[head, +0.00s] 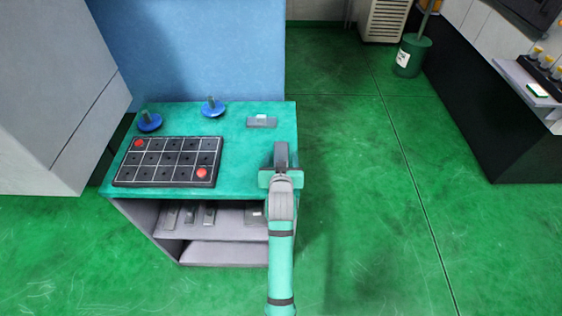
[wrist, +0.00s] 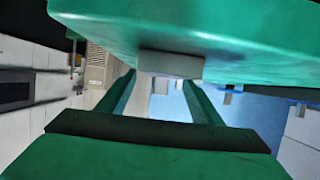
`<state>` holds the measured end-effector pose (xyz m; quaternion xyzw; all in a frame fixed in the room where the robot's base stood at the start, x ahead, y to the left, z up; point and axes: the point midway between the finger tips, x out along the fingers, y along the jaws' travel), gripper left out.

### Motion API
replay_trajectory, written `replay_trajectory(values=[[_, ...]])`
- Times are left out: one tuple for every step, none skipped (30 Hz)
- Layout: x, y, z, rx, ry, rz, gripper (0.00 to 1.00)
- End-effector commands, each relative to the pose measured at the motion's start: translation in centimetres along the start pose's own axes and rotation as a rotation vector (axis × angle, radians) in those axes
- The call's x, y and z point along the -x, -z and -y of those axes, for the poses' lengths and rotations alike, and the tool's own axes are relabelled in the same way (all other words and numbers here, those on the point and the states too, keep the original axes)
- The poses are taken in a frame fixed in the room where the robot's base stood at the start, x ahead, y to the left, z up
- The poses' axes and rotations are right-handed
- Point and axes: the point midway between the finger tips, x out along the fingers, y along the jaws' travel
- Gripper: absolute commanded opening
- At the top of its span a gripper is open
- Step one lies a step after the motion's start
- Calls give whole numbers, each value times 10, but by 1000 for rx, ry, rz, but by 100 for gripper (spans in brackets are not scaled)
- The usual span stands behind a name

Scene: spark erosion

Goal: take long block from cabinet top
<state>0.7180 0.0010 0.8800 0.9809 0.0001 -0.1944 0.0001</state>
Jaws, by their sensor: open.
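The cabinet (head: 225,180) has a teal top. The long block (head: 261,121), a small grey bar, lies flat near the top's back right corner. My gripper (head: 281,152) is over the right part of the cabinet top, nearer the front than the block and apart from it; my arm hides most of the jaws. In the wrist view the picture is turned over, with the cabinet top (wrist: 250,28) along the upper edge. There the block (wrist: 172,64) shows beyond the two spread fingers of my gripper (wrist: 160,82), with nothing between them. The exact distance is unclear.
A black gridded tray (head: 167,162) with two red spots covers the top's left front. Two blue-based holders (head: 149,122) (head: 213,107) stand behind it. Metal pieces lie on the shelf below. A blue wall (head: 190,50) is behind.

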Motion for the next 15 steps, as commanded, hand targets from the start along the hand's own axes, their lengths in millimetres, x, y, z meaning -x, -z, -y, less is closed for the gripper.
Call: replay_trajectory(values=[[0, 0, 0, 0, 0, 0, 59], [0, 0, 0, 0, 0, 0, 57], [0, 0, 0, 0, 0, 0, 47], [0, 0, 0, 0, 0, 0, 40], [0, 0, 0, 0, 0, 0, 33], [0, 0, 0, 0, 0, 0, 24], [0, 0, 0, 0, 0, 0, 16], [0, 0, 0, 0, 0, 0, 9], [0, 0, 0, 0, 0, 0, 2], [1, 1, 0, 0, 0, -2, 2], [1, 1, 0, 0, 0, -2, 2], [1, 1, 0, 0, 0, -2, 2], [1, 1, 0, 0, 0, -2, 2], [1, 1, 0, 0, 0, -2, 2], [1, 1, 0, 0, 0, -2, 2]])
